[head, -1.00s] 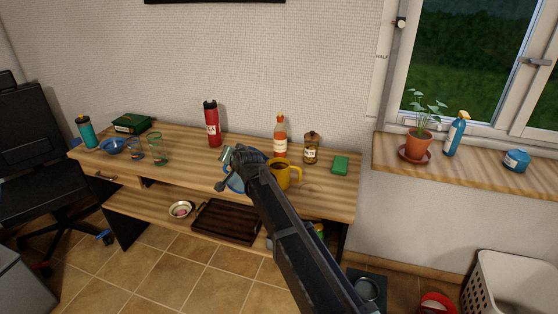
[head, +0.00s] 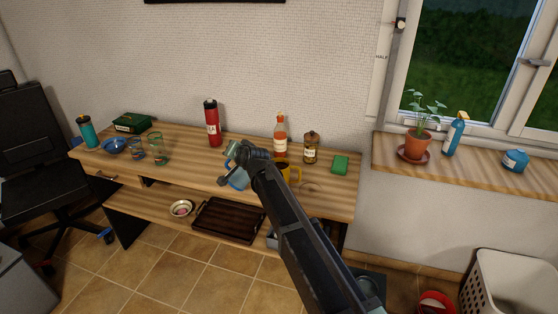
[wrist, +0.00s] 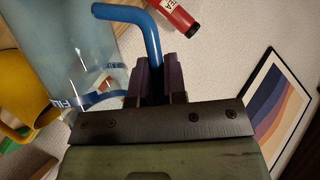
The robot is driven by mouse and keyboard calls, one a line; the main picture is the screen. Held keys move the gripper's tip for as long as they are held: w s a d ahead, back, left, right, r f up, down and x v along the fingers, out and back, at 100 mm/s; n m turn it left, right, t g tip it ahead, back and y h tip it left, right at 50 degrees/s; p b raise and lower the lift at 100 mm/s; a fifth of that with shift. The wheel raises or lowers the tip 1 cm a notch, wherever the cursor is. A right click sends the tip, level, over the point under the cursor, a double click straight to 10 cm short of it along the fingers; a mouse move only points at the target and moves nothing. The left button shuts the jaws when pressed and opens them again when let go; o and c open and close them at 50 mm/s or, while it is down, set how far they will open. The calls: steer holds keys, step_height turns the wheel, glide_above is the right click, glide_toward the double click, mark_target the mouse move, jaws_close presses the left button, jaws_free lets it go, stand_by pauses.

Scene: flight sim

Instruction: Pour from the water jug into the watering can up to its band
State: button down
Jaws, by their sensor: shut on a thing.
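The water jug (wrist: 92,45) is a clear bluish vessel with a blue handle and blue lettering, partly cut off in the wrist view. My gripper (wrist: 160,78) is shut on its blue handle. In the head view the jug (head: 236,178) shows as a blue patch at the desk's front, largely hidden by my gripper (head: 240,155). A yellow vessel with a side handle (head: 293,172), which seems to be the watering can, stands just right of it, partly behind my arm. It also shows in the wrist view (wrist: 22,85). Its band and the water levels cannot be made out.
Behind stand a red flask (head: 212,124), an orange-capped bottle (head: 280,138) and a brown jar (head: 311,149). A green block (head: 340,164) lies to the right. A dark tray (head: 228,220) is on the lower shelf.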

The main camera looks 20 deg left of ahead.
steer(key=shift+w+d+r+m+g+y+p, duration=0.15)
steer(key=shift+w+d+r+m+y+p, duration=0.15)
steer(key=shift+r+m+p, duration=0.25)
steer(key=shift+w+d+r+m+g+y+p, duration=0.25)
steer(key=shift+w+d+r+p, duration=0.1)
steer(key=shift+r, duration=0.35)
steer(key=shift+w+d+r+m+g+y+p, duration=0.1)
steer(key=shift+w+d+r+m+y+p, duration=0.25)
steer(key=shift+r, duration=0.25)
stand_by(3.6)
steer(key=shift+s, duration=0.1)
